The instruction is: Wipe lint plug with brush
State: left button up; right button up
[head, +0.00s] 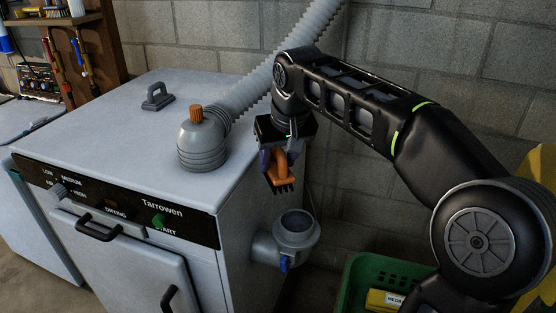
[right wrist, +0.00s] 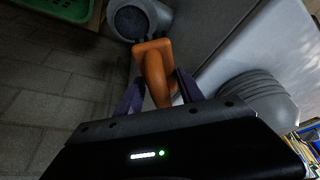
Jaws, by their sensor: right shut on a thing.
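My right gripper (head: 276,160) is shut on an orange brush (head: 279,168) with dark bristles pointing down. It holds the brush in the air beside the right side of the machine, above and slightly left of a grey upturned pipe port (head: 297,229). In the right wrist view, the orange brush handle (right wrist: 154,68) stands between the purple fingers (right wrist: 158,92), with the port (right wrist: 132,20) beyond it. The port has a round, darker grey surface inside its rim, probably the lint plug (head: 296,221). The brush appears apart from it. My left gripper is out of view.
The white machine (head: 130,120) has a grey capped hose fitting (head: 203,150) on top, with a ribbed hose rising behind my right arm. A blue lever (head: 284,264) hangs below the port. A green crate (head: 375,268) with a yellow item stands at the lower right.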

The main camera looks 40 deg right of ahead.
aim_at(280, 170)
jog(key=shift+f, duration=0.1)
notch_tip(280, 170, down, 5)
jog(key=b, duration=0.4)
dwell(0.3)
jog(key=shift+r, duration=0.2)
